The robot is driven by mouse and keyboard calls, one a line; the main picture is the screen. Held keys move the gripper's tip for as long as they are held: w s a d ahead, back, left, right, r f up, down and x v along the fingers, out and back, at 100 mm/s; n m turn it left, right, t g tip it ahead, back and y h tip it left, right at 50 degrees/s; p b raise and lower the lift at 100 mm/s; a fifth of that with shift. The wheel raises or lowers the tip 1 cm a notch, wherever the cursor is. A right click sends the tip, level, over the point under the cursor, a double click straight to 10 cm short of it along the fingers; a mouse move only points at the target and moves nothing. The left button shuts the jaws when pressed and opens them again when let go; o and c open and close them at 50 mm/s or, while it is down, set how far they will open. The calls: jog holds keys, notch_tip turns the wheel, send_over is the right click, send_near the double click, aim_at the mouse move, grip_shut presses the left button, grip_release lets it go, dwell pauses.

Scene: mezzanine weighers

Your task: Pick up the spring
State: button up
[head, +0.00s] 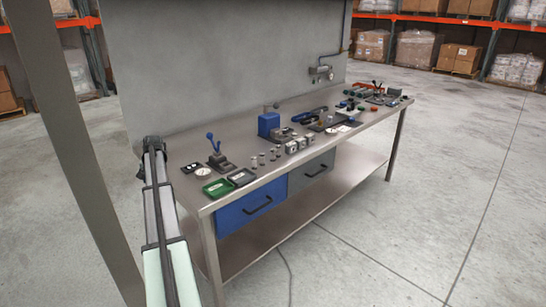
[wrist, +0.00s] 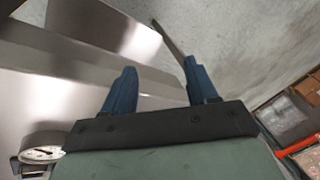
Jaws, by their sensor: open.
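I cannot make out the spring for sure in either view. Several small metal cylindrical pieces (head: 262,159) stand near the middle front of the steel workbench (head: 228,140); they are too small to tell whether one is the spring. My gripper (wrist: 160,65) shows in the wrist view with two blue fingers spread apart and nothing between them. In the head view my arm reaches up at the left end of the bench, well left of the small pieces; its fingers are not clear there.
A blue-handled lever clamp (head: 215,152), a green tray (head: 216,188) and a black tray (head: 241,177) occupy the left end. A blue block device (head: 268,124) and more tools stand further right. A wall panel (head: 220,60) rises behind. A dial (wrist: 42,154) shows in the wrist view.

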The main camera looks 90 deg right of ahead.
jog(key=shift+m+g+h, duration=0.5)
jog(key=shift+m+g, duration=0.2)
jog(key=shift+g, duration=0.1)
jog(key=s+d+r, duration=0.2)
jog(key=s+d, duration=0.1)
jog(key=s, duration=0.3)
jog(key=s+d+r, duration=0.1)
jog(key=s+d, duration=0.3)
jog(key=s, duration=0.2)
jog(key=s+d+r, duration=0.2)
jog(key=s+d, duration=0.1)
jog(key=s, duration=0.3)
jog(key=shift+s+d+r, duration=0.15)
jog(key=shift+s+r, duration=0.15)
jog(key=s+d+r+m+g, duration=0.1)
jog(key=s+d+r, duration=0.1)
jog(key=s, duration=0.9)
jog(key=s+d+r+g, duration=0.2)
jog(key=s+d, duration=0.1)
jog(key=s, duration=0.7)
jog(key=m, duration=0.1)
send_near(272, 151)
jog(key=x, duration=0.7)
jog(key=shift+a+f, duration=0.1)
jog(key=shift+a, duration=0.05)
jog(key=shift+h, duration=0.3)
jog(key=shift+x, duration=2.7)
jog(key=c, duration=1.1)
